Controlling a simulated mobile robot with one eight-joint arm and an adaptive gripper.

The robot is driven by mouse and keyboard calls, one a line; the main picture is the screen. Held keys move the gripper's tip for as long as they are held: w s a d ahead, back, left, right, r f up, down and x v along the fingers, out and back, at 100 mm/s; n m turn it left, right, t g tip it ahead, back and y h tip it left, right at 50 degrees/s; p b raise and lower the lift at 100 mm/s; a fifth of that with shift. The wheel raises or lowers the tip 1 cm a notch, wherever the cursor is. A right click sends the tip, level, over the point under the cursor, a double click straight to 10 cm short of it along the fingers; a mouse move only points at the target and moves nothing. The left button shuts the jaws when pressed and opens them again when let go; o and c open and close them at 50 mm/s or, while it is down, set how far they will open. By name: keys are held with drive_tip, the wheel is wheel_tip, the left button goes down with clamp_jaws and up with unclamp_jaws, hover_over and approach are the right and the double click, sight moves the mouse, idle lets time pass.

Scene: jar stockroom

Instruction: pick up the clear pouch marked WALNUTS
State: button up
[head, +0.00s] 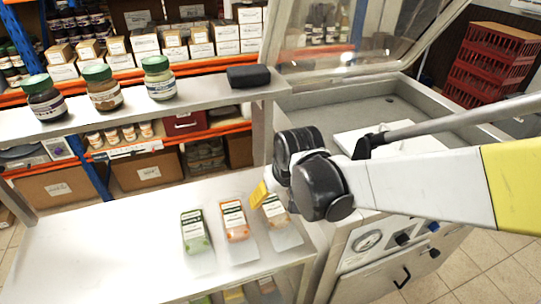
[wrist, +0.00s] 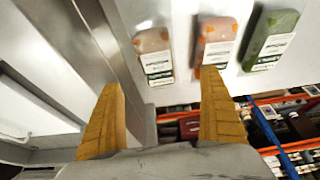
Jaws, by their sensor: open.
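Three clear pouches with white labels lie in a row on the white table: one with green contents (head: 194,232), one with orange contents (head: 234,221) and one with tan contents (head: 276,211). The label print is too small to read, so I cannot confirm which says WALNUTS; the tan one looks most walnut-like. In the wrist view the tan pouch (wrist: 154,54) is at the left, the orange (wrist: 216,43) in the middle, the green (wrist: 270,38) at the right. My gripper (head: 262,192) is open and empty, above and beside the tan pouch, partly covering it. Its yellow fingers (wrist: 163,82) stand wide apart.
A raised shelf (head: 190,105) behind the table holds three green-lidded jars (head: 103,88) and a black case (head: 249,76). A white chest with an open glass lid (head: 350,100) stands right of the table. The table's left part is clear.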

sight(273, 208)
drive_tip(key=x, duration=0.1)
drive_tip(key=b+x, duration=0.1)
drive_tip(key=x, duration=0.2)
drive_tip(key=shift+d+f+b, duration=0.25)
drive_tip(key=shift+b, duration=0.1)
drive_tip(key=b+x, duration=0.3)
drive_tip(key=x, duration=0.3)
drive_tip(key=shift+r, duration=0.15)
drive_tip(key=c, duration=1.4)
